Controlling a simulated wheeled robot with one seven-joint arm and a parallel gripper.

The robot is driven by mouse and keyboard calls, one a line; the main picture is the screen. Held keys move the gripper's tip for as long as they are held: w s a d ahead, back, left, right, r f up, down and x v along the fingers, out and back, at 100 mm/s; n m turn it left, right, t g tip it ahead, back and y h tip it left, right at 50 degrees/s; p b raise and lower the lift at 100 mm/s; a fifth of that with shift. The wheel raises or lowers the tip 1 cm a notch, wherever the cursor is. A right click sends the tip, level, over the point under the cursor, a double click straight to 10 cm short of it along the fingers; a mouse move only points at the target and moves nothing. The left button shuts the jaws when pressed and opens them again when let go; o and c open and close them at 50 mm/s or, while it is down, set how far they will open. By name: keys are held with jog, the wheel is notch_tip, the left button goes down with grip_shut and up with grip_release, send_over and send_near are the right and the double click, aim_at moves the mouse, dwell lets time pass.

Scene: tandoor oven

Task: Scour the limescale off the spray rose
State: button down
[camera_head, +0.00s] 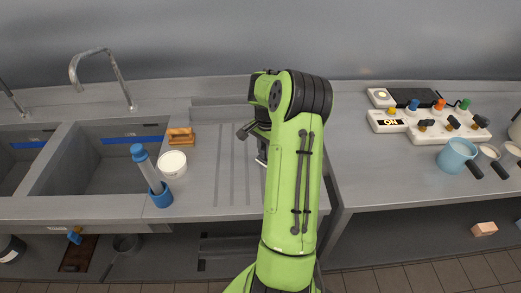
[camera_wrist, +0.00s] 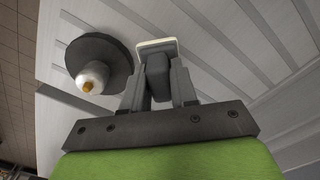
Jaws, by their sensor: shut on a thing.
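My gripper (camera_wrist: 157,68) is shut on a dark grey block with a pale cream edge (camera_wrist: 157,45), held over the grooved steel drainboard (camera_head: 205,185). I cannot tell for sure what the held thing is. Beside it, left in the wrist view, is a dark round disc (camera_wrist: 99,50) with a white rounded part and an orange-gold tip (camera_wrist: 88,86). This may be the spray rose; the held thing's pale edge appears close to it, but contact is unclear. In the head view my green arm hides most of this spot.
Left of the drainboard's grooves stand a white tub (camera_head: 172,163), a wooden-backed brush (camera_head: 181,136) and a blue-capped cylinder (camera_head: 150,174). A sink basin (camera_head: 105,165) and tap (camera_head: 97,62) lie further left. Switch boxes (camera_head: 437,125) and a blue mug (camera_head: 456,155) are right.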

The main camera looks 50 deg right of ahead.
jog(key=shift+s+d+p, duration=0.2)
jog(key=shift+d, duration=0.4)
jog(key=shift+s+d+p, duration=0.2)
jog(key=shift+d, duration=0.4)
jog(key=shift+a, duration=0.15)
jog(key=shift+w+a+b, duration=0.25)
jog(key=shift+a+b, duration=0.3)
jog(key=shift+a, duration=0.05)
jog(key=shift+w+a, duration=0.15)
jog(key=shift+a, duration=0.35)
jog(key=shift+r, duration=0.1)
jog(key=shift+r+p, duration=0.4)
jog(key=shift+r, duration=0.2)
